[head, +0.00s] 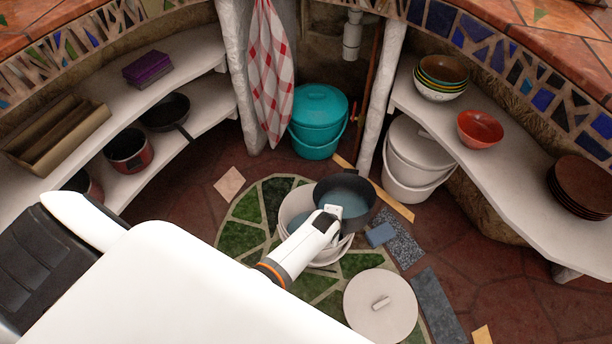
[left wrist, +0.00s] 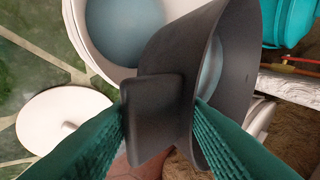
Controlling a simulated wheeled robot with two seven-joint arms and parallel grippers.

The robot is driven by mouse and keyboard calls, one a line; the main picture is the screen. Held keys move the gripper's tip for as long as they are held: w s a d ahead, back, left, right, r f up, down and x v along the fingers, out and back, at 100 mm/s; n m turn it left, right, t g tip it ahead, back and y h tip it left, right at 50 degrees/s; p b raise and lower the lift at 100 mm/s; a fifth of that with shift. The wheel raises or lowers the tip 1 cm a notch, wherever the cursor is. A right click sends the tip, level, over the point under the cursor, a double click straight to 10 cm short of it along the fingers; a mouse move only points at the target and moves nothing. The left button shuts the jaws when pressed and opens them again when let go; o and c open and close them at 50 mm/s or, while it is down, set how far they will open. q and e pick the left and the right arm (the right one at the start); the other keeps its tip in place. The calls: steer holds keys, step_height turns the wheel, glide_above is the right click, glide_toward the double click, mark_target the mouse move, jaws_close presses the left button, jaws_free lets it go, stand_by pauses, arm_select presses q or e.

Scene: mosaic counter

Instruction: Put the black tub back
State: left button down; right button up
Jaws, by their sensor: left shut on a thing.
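The black tub (head: 365,216) is a dark round vessel with blue-grey showing inside. It is held tilted over the right side of an open white bucket (head: 285,212), which has blue-grey contents. My left gripper (head: 333,211) is shut on the tub. In the left wrist view, the green finger pads (left wrist: 160,115) grip a thick dark block on the side of the black tub (left wrist: 225,70). The white bucket (left wrist: 75,35) is behind it there. The tub hides part of the bucket's rim. My right gripper is not in view.
A white lid (head: 395,300) lies on the green mosaic floor. A teal lidded bucket (head: 320,115) and a white lidded bucket (head: 415,160) stand behind. The left shelf (head: 205,100) and right shelf (head: 500,185) hold dishes and boxes.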

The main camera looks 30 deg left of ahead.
arm_select(q)
steer(key=shift+s+f+g+y+b, duration=0.15)
steer(key=shift+f+y+b, duration=0.15)
steer(key=shift+f, duration=0.15)
steer(key=shift+s+f+g+y+b, duration=0.15)
steer(key=shift+f+y+b, duration=0.1)
steer(key=shift+f, duration=0.2)
steer(key=shift+a+y, duration=0.1)
steer(key=shift+y, duration=0.15)
